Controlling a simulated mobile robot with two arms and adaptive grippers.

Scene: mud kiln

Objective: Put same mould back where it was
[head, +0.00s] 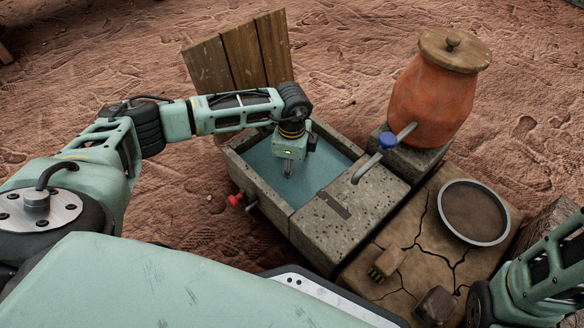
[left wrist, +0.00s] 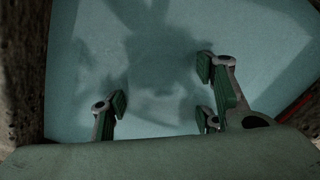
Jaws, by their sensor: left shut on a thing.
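My left gripper (head: 288,172) points down into the stone trough (head: 235,165), over the pale blue water (head: 325,160). Its fingers also show in the left wrist view (left wrist: 165,105), with pale blue water behind them. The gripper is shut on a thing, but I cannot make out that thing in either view. I cannot pick out a mould with certainty. My right arm enters at the lower right in the head view; its gripper is not in view.
Wooden boards (head: 240,55) stand behind the trough. A lidded clay pot (head: 432,100) with a blue-handled tap (head: 388,140) is at right. A cracked slab (head: 425,235) bears a round pan (head: 473,212), a brush (head: 386,262) and a brown block (head: 435,304). A red valve (head: 235,200) juts from the trough.

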